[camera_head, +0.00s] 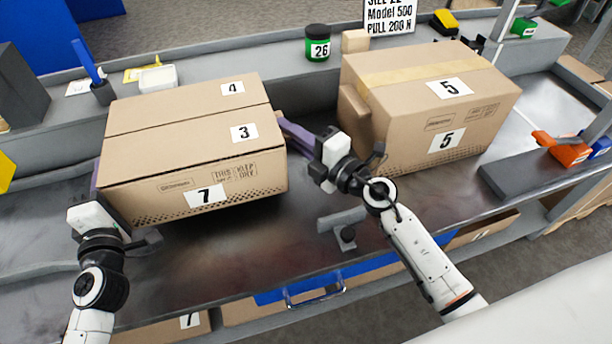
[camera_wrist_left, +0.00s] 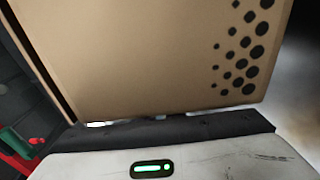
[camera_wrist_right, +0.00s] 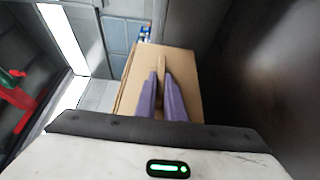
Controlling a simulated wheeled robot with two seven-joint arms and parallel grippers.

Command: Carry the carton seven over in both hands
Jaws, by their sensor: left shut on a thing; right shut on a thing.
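The carton seven (camera_head: 150,185) is a brown box with a 7 on its front and a 3 and a 4 on its top. It is between my two grippers, over the dark bench, with a shadow beneath; it looks raised, though the gap is hard to judge. My right gripper (camera_head: 284,122) is shut on the carton's right side; its purple fingers (camera_wrist_right: 164,88) pinch a tab there in the right wrist view. My left gripper (camera_head: 96,180) is shut at the carton's left side, its fingertips mostly hidden. The carton's wall (camera_wrist_left: 140,55) fills the left wrist view.
Another carton (camera_head: 400,110) marked 5 stands close to the right, behind my right wrist. A green jar (camera_head: 318,45) marked 26 and a small block (camera_head: 355,41) stand on the back ledge. An orange tool (camera_head: 563,150) lies at the far right. The front bench surface (camera_head: 240,260) is mostly clear.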

